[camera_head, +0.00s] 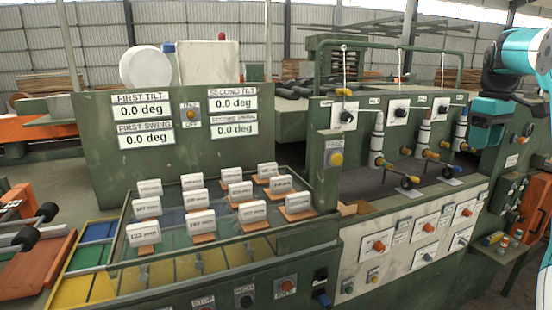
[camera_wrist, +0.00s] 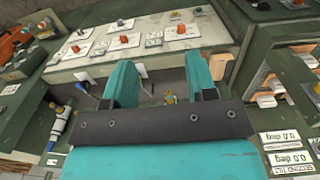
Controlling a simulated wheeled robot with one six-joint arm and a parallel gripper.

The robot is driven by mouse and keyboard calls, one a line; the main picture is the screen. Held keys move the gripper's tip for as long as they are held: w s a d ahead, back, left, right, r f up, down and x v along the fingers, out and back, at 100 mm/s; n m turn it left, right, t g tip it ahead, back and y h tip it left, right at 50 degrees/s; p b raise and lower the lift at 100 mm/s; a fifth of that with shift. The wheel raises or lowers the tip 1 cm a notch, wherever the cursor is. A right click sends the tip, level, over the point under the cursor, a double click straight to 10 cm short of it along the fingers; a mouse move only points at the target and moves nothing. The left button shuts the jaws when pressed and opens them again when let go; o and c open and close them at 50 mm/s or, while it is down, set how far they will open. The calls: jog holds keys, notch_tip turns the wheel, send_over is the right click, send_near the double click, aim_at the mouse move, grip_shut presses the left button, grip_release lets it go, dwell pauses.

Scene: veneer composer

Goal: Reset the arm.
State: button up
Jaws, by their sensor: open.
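My arm is at the right edge of the head view, folded near the top, with the teal gripper (camera_head: 485,122) hanging beside the right end of the green machine (camera_head: 310,190). In the wrist view the gripper's two teal fingers (camera_wrist: 165,82) stand well apart. Nothing is between them but the view of the machine behind. The gripper is open and empty, and I see no contact with the machine.
A control panel (camera_head: 395,245) with several orange knobs fills the front right. Several white labelled blocks (camera_head: 240,190) stand on the left tray. A display panel (camera_head: 150,165) reads 0.0 deg.

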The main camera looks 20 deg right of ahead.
jog(key=a+f+n+t+y+b, duration=0.15)
jog(key=a+f+b, duration=0.3)
jog(key=a, duration=1.15)
jog(key=a+f+n+b, duration=0.3)
jog(key=a+f, duration=0.3)
jog(key=a, duration=0.9)
jog(key=s+a+f+n+y+b, duration=0.1)
jog(key=s+a+f+b, duration=0.1)
jog(key=s+a+f, duration=0.4)
jog(key=s+a+f+g+y+b, duration=0.1)
jog(key=s+a+f+b, duration=0.2)
jog(key=s+a, duration=1)
notch_tip(320, 180, down, 3)
jog(key=shift+s+a+r+n+y, duration=0.15)
jog(key=shift+s+a+n+y, duration=0.15)
jog(key=shift+n+y, duration=0.05)
jog(key=shift+g, duration=0.25)
